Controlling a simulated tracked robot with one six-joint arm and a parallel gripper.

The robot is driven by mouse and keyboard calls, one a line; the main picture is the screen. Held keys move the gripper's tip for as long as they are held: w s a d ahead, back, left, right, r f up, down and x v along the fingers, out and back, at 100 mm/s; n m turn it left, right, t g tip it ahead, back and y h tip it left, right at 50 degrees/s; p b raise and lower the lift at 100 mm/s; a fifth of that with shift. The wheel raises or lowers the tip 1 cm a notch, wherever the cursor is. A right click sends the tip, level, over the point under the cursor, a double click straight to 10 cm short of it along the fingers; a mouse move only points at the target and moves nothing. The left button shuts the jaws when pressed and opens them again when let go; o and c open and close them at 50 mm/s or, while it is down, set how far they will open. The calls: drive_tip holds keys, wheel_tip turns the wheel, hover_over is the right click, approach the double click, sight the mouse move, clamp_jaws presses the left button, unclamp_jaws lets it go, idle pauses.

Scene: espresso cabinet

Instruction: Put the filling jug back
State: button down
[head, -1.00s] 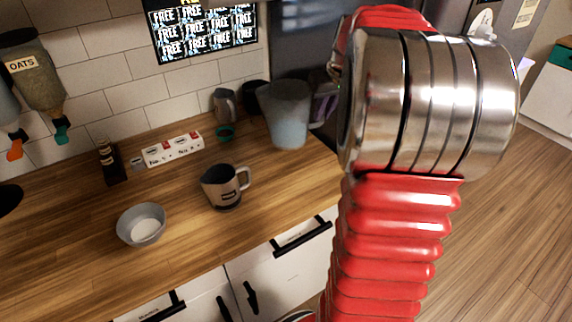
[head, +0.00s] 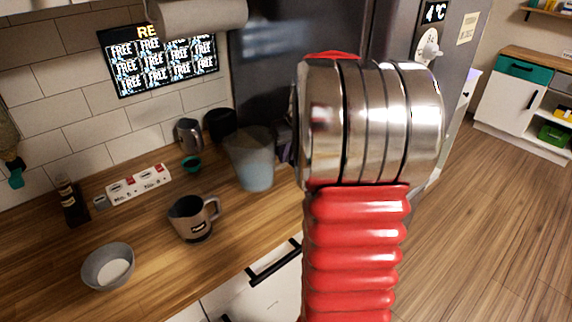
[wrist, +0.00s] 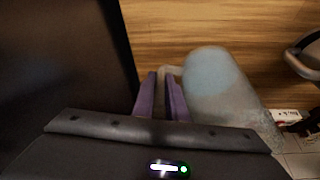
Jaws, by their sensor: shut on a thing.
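The filling jug is a translucent, bluish-grey jug (head: 254,160) at the right end of the wooden counter in the head view, beside the dark fridge. It also fills the middle right of the wrist view (wrist: 215,90). My gripper (wrist: 163,88) has purple fingers and is shut on the jug's handle, on the jug's left side in the wrist view. In the head view my red and silver arm hides most of the gripper. The jug looks upright; I cannot tell whether its base touches the counter.
A grey-brown pitcher (head: 194,218) and a grey bowl (head: 108,267) stand on the counter. Farther back are a labelled white strip (head: 138,184), a dark bottle (head: 72,202), a small metal jug (head: 189,135) and a green ring (head: 192,165). The fridge (head: 290,60) stands close behind the jug.

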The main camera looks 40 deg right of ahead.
sight(288, 160)
drive_tip(key=shift+f, duration=1.9)
drive_tip(key=c, duration=1.8)
unclamp_jaws()
drive_tip(key=shift+o, duration=0.2)
drive_tip(key=v, duration=1.2)
drive_tip(key=shift+a, duration=0.1)
